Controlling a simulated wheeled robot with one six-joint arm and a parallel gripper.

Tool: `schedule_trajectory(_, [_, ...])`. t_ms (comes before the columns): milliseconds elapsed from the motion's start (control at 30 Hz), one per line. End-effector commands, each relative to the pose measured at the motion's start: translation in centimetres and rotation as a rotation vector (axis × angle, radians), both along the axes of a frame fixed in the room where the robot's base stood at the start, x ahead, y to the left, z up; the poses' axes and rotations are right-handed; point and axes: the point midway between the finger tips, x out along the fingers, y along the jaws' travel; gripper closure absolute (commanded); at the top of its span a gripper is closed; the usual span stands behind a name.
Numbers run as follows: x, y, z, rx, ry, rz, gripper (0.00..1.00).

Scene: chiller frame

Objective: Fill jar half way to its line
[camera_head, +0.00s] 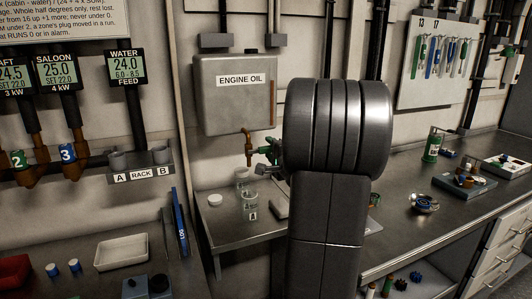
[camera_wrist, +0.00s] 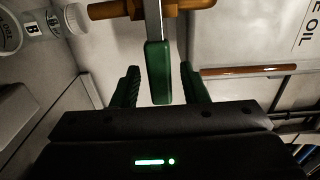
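The grey engine oil tank (camera_head: 235,95) hangs on the wall with a brass tap (camera_head: 248,150) below it. In the wrist view the tap (camera_wrist: 150,10) is at the top, and its green lever handle (camera_wrist: 158,72) points between my fingers. My gripper (camera_wrist: 160,85) is open around the handle's end, with a gap on each side. In the head view, the gripper is beside the tap, partly hidden by my arm. A clear jar marked A (camera_head: 250,207) stands on the bench. Another clear jar (camera_head: 242,176) stands behind it below the tap; the wrist view shows a jar marked B (camera_wrist: 35,22).
A white round lid (camera_head: 215,200) lies left of the jars. A rack (camera_head: 140,168) marked A and B and a white tray (camera_head: 122,252) are at left. The right bench holds a green bottle (camera_head: 432,147) and a parts tray (camera_head: 465,184).

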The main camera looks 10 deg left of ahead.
Motion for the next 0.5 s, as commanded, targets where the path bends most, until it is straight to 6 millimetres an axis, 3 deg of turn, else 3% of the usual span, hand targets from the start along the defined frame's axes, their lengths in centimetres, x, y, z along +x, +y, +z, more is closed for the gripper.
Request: schedule_trajectory(500, [-0.03, -0.03, 0.39, -0.001, -0.001, 0.0, 0.6])
